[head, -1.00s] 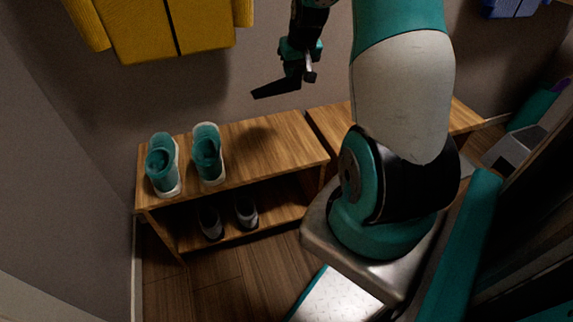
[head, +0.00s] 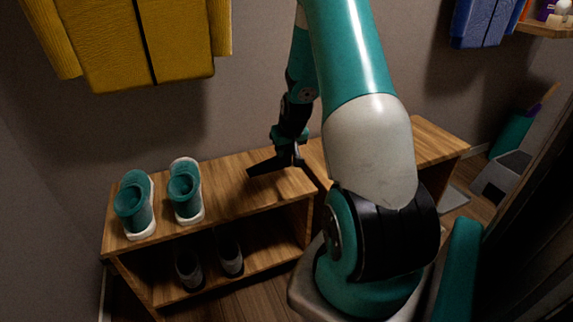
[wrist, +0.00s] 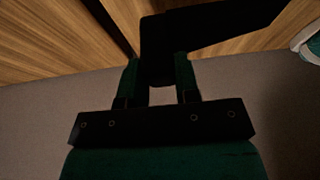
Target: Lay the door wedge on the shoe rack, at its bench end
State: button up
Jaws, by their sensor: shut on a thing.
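My gripper (head: 292,155) is shut on the black door wedge (head: 266,167); the wrist view shows the wedge (wrist: 205,28) between the two green fingers (wrist: 158,75). The wedge's thin end points left in the head view. It is over the right end of the wooden shoe rack (head: 232,194), the end beside the wooden bench (head: 432,143). I cannot tell whether the wedge touches the top. In the wrist view the gap between the bench and the rack (wrist: 255,42) runs left of the wedge.
Two teal shoes (head: 134,208) (head: 186,196) stand on the rack's left half; darker shoes (head: 230,258) sit on its lower shelf. The top between shoes and wedge is clear. The wall is close behind; a yellow jacket (head: 130,40) hangs upper left.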

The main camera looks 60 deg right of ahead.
aim_at(286, 161)
jog(key=shift+f+b, duration=0.65)
jog(key=shift+f, duration=1.5)
jog(key=shift+f, duration=0.1)
jog(key=o, duration=1)
